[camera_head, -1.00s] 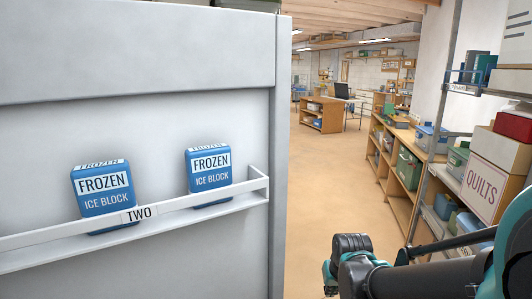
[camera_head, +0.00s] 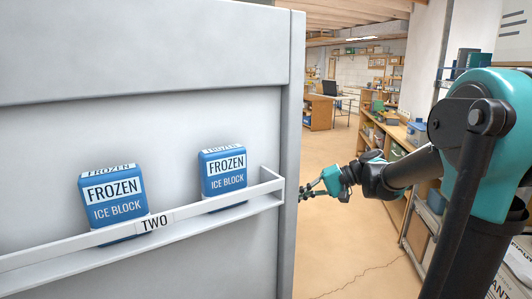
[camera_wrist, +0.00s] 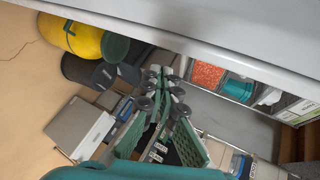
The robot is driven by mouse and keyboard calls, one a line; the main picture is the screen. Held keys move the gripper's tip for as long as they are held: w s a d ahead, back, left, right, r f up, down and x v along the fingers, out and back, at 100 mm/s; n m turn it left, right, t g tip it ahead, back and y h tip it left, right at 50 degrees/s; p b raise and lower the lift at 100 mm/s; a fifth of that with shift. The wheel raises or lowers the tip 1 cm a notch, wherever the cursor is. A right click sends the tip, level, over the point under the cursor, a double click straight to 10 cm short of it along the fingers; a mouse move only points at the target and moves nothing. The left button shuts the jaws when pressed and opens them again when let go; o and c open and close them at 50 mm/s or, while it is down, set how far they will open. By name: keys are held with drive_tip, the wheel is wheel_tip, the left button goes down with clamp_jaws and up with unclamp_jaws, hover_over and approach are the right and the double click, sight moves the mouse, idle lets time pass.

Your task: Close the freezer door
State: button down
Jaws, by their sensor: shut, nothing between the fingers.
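The freezer door (camera_head: 190,60) stands open and fills the left of the head view, its inner side facing me. A door rack marked TWO (camera_head: 225,205) holds two blue ice blocks, one at left (camera_head: 113,205) and one at right (camera_head: 223,172). My gripper (camera_head: 306,191) is just right of the door's free edge in the head view; I cannot tell whether it touches. In the wrist view my gripper (camera_wrist: 164,76) is shut and empty, its tips below a pale band that looks like the door (camera_wrist: 215,45). The freezer body is not clearly seen.
Shelving with boxes stands along the right, beyond my arm. A wooden desk (camera_head: 320,110) is far back. Open floor (camera_head: 345,245) lies right of the door. The wrist view shows a yellow container (camera_wrist: 75,37) and shelves with an orange-filled bin (camera_wrist: 207,75).

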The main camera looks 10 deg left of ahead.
drive_tip(key=w+a+r+n+g+y, duration=0.1)
drive_tip(key=w+r+g+y, duration=0.15)
drive_tip(key=r, duration=0.45)
drive_tip(key=w+a+r+n+g+y, duration=0.1)
drive_tip(key=w+r+y, duration=0.2)
drive_tip(key=r, duration=0.4)
drive_tip(key=s+a, duration=0.5)
drive_tip(key=a, duration=0.2)
drive_tip(key=shift+s+a, duration=0.15)
drive_tip(key=shift+a, duration=0.05)
drive_tip(key=shift+s+f+t+h, duration=0.1)
drive_tip(key=shift+t+h, duration=0.15)
